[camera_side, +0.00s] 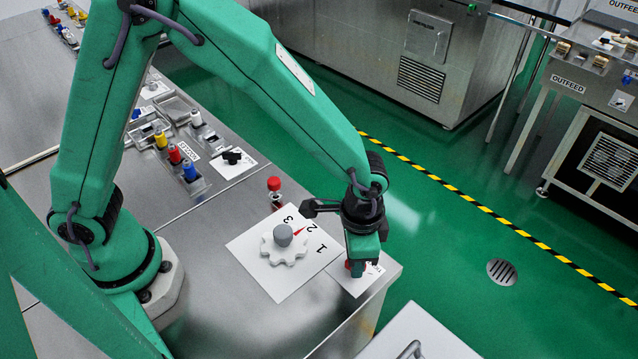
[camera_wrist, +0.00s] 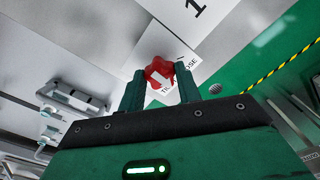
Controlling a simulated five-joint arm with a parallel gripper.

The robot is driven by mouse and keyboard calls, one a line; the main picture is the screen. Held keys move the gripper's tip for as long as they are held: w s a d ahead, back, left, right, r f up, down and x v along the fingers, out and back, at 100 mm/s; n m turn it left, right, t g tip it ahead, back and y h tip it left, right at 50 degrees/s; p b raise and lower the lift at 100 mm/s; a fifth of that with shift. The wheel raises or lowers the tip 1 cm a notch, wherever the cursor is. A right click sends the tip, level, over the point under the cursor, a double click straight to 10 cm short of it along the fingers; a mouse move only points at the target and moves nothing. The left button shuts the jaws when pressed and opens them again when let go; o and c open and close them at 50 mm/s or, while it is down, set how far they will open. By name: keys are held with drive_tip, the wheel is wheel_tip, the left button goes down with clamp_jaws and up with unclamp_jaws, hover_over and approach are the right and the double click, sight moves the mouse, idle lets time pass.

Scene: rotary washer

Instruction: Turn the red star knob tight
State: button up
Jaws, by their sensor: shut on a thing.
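The red star knob (camera_wrist: 160,72) sits between the two green fingers of my gripper (camera_wrist: 158,70) in the wrist view. My gripper is shut on it. In the side view my gripper (camera_side: 360,262) points down at the right end of the steel bench, and only a little of the red knob (camera_side: 349,267) shows beside the fingers. A white card (camera_side: 352,284) with black print lies under the knob, and my gripper covers part of it. The knob's underside and seat are hidden.
Left of my gripper stands a white lobed dial (camera_side: 283,249) with a grey cap on a plate numbered 1 to 3. A red-capped item (camera_side: 274,184) stands behind it. The bench's front edge (camera_side: 350,320) is close. Bare steel lies left of the dial.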

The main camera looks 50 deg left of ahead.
drive_tip(key=m, duration=0.5)
drive_tip(key=shift+w+m, duration=0.1)
drive_tip(key=shift+m, duration=0.2)
drive_tip(key=m, duration=0.5)
drive_tip(key=shift+m, duration=0.3)
drive_tip(key=o, duration=1)
drive_tip(key=shift+c, duration=0.2)
drive_tip(key=shift+r, duration=0.2)
drive_tip(key=shift+r, duration=3.75)
